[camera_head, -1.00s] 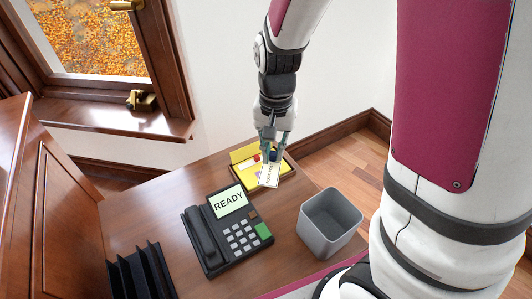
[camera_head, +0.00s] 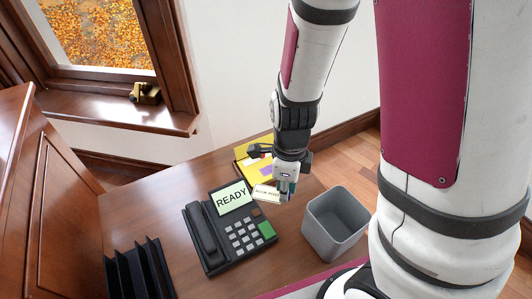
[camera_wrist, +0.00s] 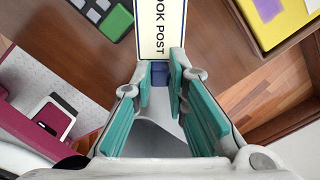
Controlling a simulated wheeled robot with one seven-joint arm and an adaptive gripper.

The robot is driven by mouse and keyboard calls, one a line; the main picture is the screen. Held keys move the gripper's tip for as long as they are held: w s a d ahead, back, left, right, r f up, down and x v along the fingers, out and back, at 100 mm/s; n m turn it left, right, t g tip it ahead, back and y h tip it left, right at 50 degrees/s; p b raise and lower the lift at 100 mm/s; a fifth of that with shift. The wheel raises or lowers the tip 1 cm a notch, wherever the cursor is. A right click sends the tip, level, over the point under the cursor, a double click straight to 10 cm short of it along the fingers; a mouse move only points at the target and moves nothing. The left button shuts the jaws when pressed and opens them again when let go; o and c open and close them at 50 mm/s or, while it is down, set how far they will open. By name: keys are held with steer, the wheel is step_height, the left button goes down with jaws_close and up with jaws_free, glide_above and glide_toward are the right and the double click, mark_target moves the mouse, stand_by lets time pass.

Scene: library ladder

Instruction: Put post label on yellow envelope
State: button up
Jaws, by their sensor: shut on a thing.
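The post label (camera_head: 266,192) is a cream card with dark lettering and a dark border; in the wrist view its label face (camera_wrist: 162,25) reads "OOK POST". My gripper (camera_head: 286,188) is shut on the blue piece at the label's near end, between the green finger pads (camera_wrist: 161,75). It holds the label above the desk, just right of the phone screen. The yellow envelope (camera_head: 243,170) lies at the far side of the desk, partly hidden behind my wrist. A yellow surface with a purple patch also shows at the wrist view's upper right (camera_wrist: 287,22).
A black desk phone (camera_head: 229,229) with a "READY" screen stands left of my gripper. A grey open bin (camera_head: 335,224) is at the right. A black file rack (camera_head: 139,272) stands at the front left. Bare desk (camera_head: 150,205) lies left of the phone.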

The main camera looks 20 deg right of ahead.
steer(key=shift+w+d+f+b, duration=0.85)
steer(key=shift+w+b, duration=0.25)
steer(key=shift+w, duration=1.45)
steer(key=shift+w+d+f+b, duration=0.8)
steer(key=shift+w+b, duration=0.3)
steer(key=shift+w, duration=1.4)
steer(key=shift+w+d+f+b, duration=0.7)
steer(key=shift+w+f+b, duration=0.3)
steer(key=shift+w, duration=1.55)
steer(key=shift+f, duration=0.3)
steer(key=shift+f+b, duration=0.2)
steer(key=shift+b, duration=0.1)
steer(key=o, duration=0.7)
steer(key=shift+o, duration=0.2)
steer(key=shift+r, duration=0.1)
